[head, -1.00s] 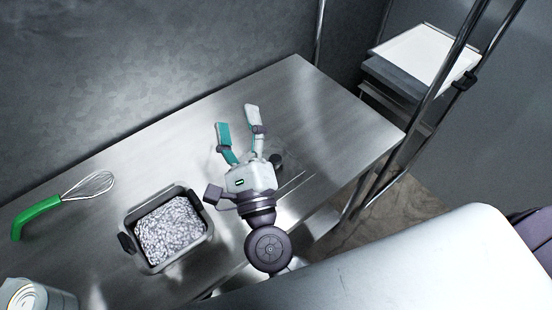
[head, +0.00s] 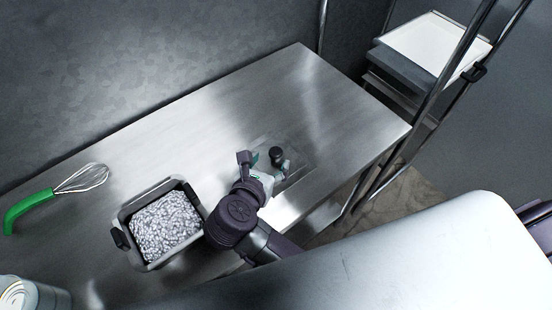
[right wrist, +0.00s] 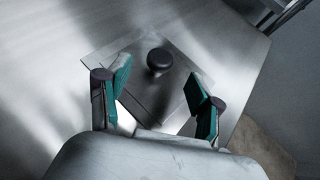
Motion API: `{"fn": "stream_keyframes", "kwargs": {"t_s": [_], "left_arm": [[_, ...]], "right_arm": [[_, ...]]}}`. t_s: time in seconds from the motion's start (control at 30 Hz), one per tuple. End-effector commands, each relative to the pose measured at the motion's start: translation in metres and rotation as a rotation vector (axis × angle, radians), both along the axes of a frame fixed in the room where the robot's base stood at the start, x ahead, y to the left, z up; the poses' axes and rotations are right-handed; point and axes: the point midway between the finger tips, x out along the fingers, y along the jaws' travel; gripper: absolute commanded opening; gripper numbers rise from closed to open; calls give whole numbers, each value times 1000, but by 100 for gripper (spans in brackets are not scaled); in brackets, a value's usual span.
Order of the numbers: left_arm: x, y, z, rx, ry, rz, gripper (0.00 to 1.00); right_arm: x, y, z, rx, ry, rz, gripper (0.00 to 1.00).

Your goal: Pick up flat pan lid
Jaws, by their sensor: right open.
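The flat pan lid (head: 299,168) is a thin, see-through-looking square plate with a black knob (head: 277,155). It lies flat on the steel table near the front edge. In the right wrist view the lid (right wrist: 180,92) lies turned like a diamond, its knob (right wrist: 159,61) upright near the middle. My right gripper (head: 270,166) is over the lid, its fingers partly hidden by my wrist. In the right wrist view the right gripper (right wrist: 159,76) is open and empty, with teal finger pads on either side of the knob, apart from it. My left gripper is not in view.
A dark rectangular pan (head: 203,206) with grey-white speckled contents stands left of my right arm. A green-handled whisk (head: 55,192) lies farther left, and a pale container (head: 35,294) is at bottom left. The table's back and right are clear. Metal posts (head: 432,105) stand beyond the right edge.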

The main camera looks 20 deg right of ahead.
Motion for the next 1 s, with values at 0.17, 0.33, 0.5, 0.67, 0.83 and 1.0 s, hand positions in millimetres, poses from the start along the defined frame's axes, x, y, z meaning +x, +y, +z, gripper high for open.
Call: {"fn": "stream_keyframes", "kwargs": {"t_s": [0.17,0.33,0.5,0.67,0.83,1.0], "left_arm": [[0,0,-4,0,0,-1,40],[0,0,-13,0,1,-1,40],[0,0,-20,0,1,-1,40],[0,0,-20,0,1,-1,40],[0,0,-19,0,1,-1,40],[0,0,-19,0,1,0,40]], "right_arm": [[9,-6,-6,-1,-2,0,65],[25,-19,-20,-6,-5,1,65],[40,-30,-31,-2,-2,0,65],[43,-32,-32,1,-1,0,65],[43,-32,-32,0,0,1,60],[43,-31,-32,0,0,1,32]]}}
